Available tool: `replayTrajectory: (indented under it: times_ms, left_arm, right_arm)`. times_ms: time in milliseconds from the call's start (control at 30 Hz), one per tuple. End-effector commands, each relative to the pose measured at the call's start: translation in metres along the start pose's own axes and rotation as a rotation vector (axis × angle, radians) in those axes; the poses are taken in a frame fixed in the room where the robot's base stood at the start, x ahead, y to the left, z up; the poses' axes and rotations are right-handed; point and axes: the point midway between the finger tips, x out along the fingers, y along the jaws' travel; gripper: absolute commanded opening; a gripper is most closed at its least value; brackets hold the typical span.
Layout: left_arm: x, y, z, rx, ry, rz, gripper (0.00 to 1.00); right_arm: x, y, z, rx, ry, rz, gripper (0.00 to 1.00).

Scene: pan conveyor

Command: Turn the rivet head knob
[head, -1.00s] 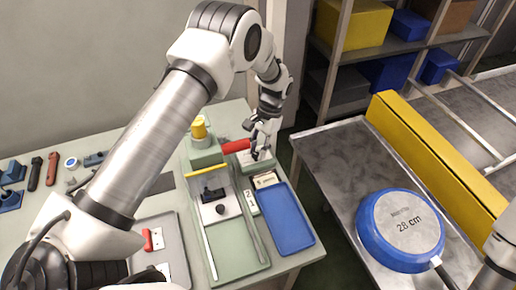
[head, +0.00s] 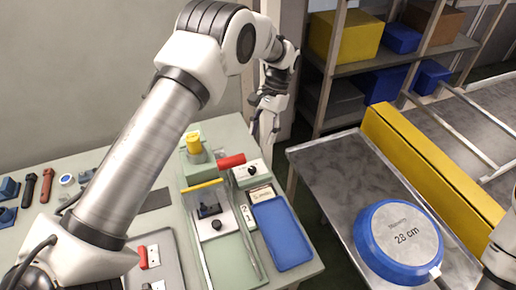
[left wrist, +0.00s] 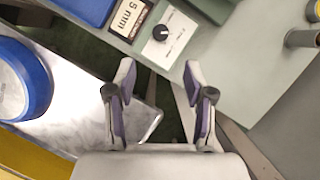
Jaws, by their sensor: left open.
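The rivet head knob (head: 252,170) is a small black knob on a white plate on top of a green box at the back right of the bench. The knob also shows near the top middle of the left wrist view (left wrist: 160,33), with its white plate around it. My left gripper (head: 264,138) is open and empty, above and behind the box, apart from the knob. In the left wrist view, its two fingers (left wrist: 159,78) are spread, with floor and a table corner showing between them. My right gripper is not in view.
A red cylinder (head: 231,161) sits beside the knob's box. A 5 mm label (left wrist: 126,16) and a blue tray (head: 282,234) lie in front of it. A metal table (head: 345,165) carries a blue 28 cm pan (head: 372,257) on the right, across a gap.

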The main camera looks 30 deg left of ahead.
Motion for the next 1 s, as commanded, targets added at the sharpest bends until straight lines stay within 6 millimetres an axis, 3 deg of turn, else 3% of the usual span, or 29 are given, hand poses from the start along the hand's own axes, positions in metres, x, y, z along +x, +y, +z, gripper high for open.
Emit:
replayTrajectory:
  times_ms: [367,467,567,633,700,867,1000]
  left_arm:
    - [-0.007,0.000,0.000,-0.008,0.000,0.000,0.53]
    - [-0.006,0.002,-0.005,-0.130,0.023,0.009,0.53]
    - [0.011,0.003,-0.006,-0.419,0.041,0.097,0.53]
    - [0.028,-0.009,0.000,-0.657,0.030,0.210,0.53]
    - [0.039,-0.020,0.009,-0.786,0.008,0.305,0.53]
    - [0.047,-0.025,0.012,-0.797,0.003,0.331,0.53]
    - [0.071,-0.017,0.010,-0.795,0.001,0.329,0.53]
  right_arm:
    - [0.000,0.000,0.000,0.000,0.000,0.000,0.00]
    - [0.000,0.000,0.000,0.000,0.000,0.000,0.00]
    - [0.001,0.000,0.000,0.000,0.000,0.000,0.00]
    - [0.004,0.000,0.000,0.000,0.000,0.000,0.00]
    - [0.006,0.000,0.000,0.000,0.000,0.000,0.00]
    - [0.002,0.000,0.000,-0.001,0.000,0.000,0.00]
    - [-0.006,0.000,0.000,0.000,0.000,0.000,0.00]
